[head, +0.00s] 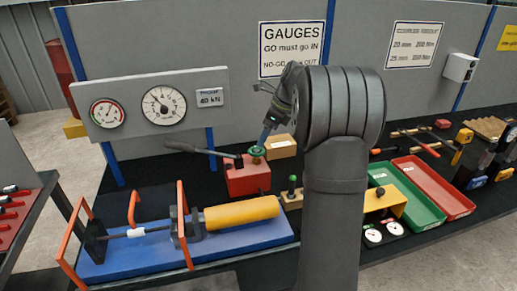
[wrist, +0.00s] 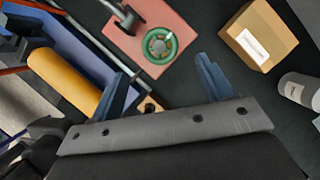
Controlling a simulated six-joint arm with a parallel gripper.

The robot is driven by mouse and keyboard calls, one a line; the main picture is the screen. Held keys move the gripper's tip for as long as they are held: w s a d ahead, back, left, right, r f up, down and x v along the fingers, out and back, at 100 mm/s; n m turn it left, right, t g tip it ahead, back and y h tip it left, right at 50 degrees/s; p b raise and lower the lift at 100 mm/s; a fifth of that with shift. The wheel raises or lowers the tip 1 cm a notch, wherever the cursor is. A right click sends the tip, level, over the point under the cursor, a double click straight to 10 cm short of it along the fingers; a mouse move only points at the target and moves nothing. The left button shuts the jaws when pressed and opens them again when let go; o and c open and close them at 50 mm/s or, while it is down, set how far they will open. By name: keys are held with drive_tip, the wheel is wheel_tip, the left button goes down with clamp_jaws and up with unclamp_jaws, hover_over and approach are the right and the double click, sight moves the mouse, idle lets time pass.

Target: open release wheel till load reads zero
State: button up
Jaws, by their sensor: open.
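The green release wheel (head: 257,151) sits on top of the red pump block (head: 248,180), which has a long grey handle (head: 195,149). In the wrist view the wheel (wrist: 160,45) shows whole, beyond the fingertips and roughly in line with the space between them. My gripper (head: 266,134) is just above the wheel in the head view. Its blue fingers are apart and empty in the wrist view (wrist: 168,75); contact with the wheel does not show. The large load gauge (head: 164,105) has its needle pointing up and left, off its lower end; the exact reading is too small to tell.
A yellow cylinder (head: 242,214) lies on a blue test bed (head: 190,248) with orange guards, left of my arm. A small red-green gauge (head: 107,113) and a 40 kN sign (head: 210,98) share the panel.

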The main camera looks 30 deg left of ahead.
sight(257, 150)
drive_tip(key=x, duration=0.7)
drive_tip(key=shift+f, duration=0.25)
drive_tip(key=c, duration=1)
drive_tip(key=shift+o, duration=0.2)
